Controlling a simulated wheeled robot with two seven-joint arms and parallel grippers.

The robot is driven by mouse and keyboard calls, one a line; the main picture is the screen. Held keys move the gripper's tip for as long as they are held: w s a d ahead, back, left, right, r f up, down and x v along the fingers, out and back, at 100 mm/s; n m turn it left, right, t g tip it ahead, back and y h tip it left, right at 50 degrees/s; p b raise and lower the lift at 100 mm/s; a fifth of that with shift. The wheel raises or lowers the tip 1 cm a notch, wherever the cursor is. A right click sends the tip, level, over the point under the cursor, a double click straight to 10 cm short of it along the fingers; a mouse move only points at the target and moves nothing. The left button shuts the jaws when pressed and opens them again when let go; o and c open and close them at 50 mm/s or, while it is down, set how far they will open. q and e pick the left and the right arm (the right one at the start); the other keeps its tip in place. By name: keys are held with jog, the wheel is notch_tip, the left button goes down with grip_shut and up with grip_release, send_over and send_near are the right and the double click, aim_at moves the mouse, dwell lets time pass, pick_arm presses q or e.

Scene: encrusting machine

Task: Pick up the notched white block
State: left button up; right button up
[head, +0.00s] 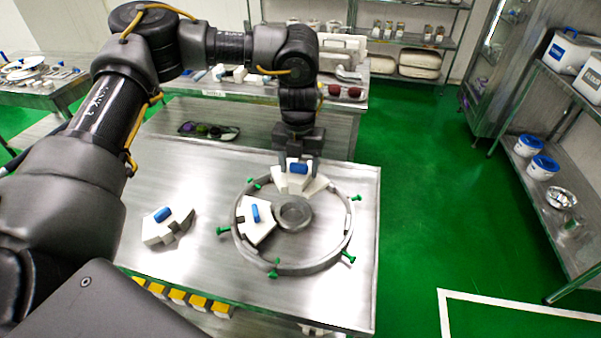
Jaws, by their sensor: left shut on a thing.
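My left gripper (298,163) reaches down from above, shut on the blue handle of a white block (294,184) at the far side of the round metal ring (338,252). The fingers partly hide this block, and I cannot tell whether it touches the ring's floor. A second white block with a blue handle (254,231) sits inside the ring on the left, beside the round metal hub (293,213). A third white block with a blue handle (157,235) and a notched, stepped edge lies on the table left of the ring. My right gripper is not in view.
Green clamp screws (348,258) stick out around the ring. The steel table (200,280) is bare at the front left. A rear bench (350,103) holds trays and parts. Shelves stand at the right (560,215) with white tubs. Green floor lies open to the right.

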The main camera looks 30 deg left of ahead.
pick_arm(q)
jog(key=s+d+r+n, duration=0.2)
jog(key=s+r+n, duration=0.1)
jog(key=n, duration=1.1)
jog(key=s+d+r+n+b, duration=0.1)
jog(key=s+d+r+n, duration=0.1)
jog(key=n, duration=1.3)
jog(key=shift+s+r+n+b, duration=0.3)
jog(key=shift+s+r, duration=0.2)
jog(key=shift+s, duration=0.15)
